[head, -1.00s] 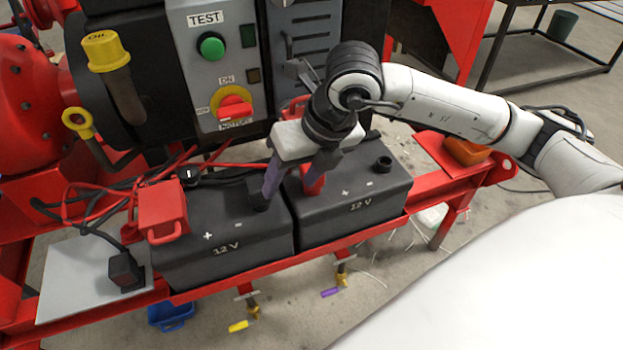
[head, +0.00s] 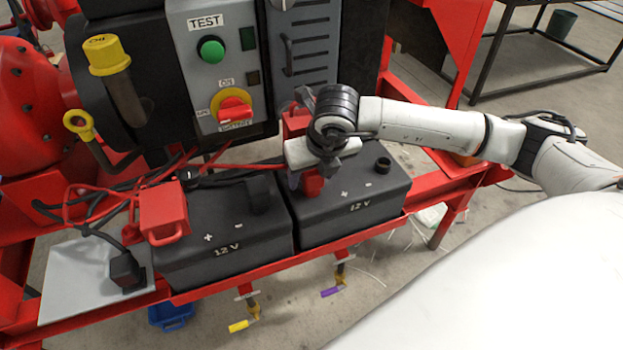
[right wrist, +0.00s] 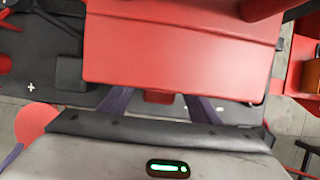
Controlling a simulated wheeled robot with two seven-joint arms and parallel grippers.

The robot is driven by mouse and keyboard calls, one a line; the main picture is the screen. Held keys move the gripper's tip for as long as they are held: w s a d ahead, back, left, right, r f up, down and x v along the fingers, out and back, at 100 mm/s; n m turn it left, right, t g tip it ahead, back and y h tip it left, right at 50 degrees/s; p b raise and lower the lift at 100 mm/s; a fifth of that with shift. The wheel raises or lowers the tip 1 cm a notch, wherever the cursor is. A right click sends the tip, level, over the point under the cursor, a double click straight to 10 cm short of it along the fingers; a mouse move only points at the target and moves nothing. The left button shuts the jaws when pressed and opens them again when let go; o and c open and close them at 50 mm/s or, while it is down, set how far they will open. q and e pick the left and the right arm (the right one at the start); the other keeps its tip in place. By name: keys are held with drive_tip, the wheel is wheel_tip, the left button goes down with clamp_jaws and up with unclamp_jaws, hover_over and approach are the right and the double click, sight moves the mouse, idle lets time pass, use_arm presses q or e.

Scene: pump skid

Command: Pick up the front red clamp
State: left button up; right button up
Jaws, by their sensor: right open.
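A red clamp block with a loop handle (head: 163,208) sits at the left edge of the left 12 V battery. More red shows around my right gripper at the right battery: a red part (head: 312,184) below it and another (head: 296,122) behind it. The gripper hides whether these are one piece. My right gripper (head: 304,182) is open, pointing down over the right battery's left end. In the right wrist view a broad red block (right wrist: 180,45) lies just beyond the spread purple fingers (right wrist: 158,104); I cannot tell contact. My left gripper is not in view.
The left battery (head: 225,240) and right battery (head: 355,207) stand on a red frame rail (head: 340,235). A control panel (head: 212,80) with a red knob rises close behind. Red and black cables (head: 95,205) lie at the left. A grey plate (head: 75,280) is at lower left.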

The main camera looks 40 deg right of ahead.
drive_tip(key=shift+w+f, duration=0.1)
drive_tip(key=shift+f, duration=0.1)
drive_tip(key=c, duration=1.3)
drive_tip(key=shift+c, duration=0.2)
drive_tip(key=shift+r, duration=0.15)
drive_tip(key=shift+r, duration=0.25)
drive_tip(key=v, duration=0.2)
drive_tip(key=shift+r+b, duration=0.4)
drive_tip(key=s+a+p, duration=0.4)
drive_tip(key=s+p, duration=0.3)
drive_tip(key=s, duration=0.9)
drive_tip(key=shift+s+p, duration=0.4)
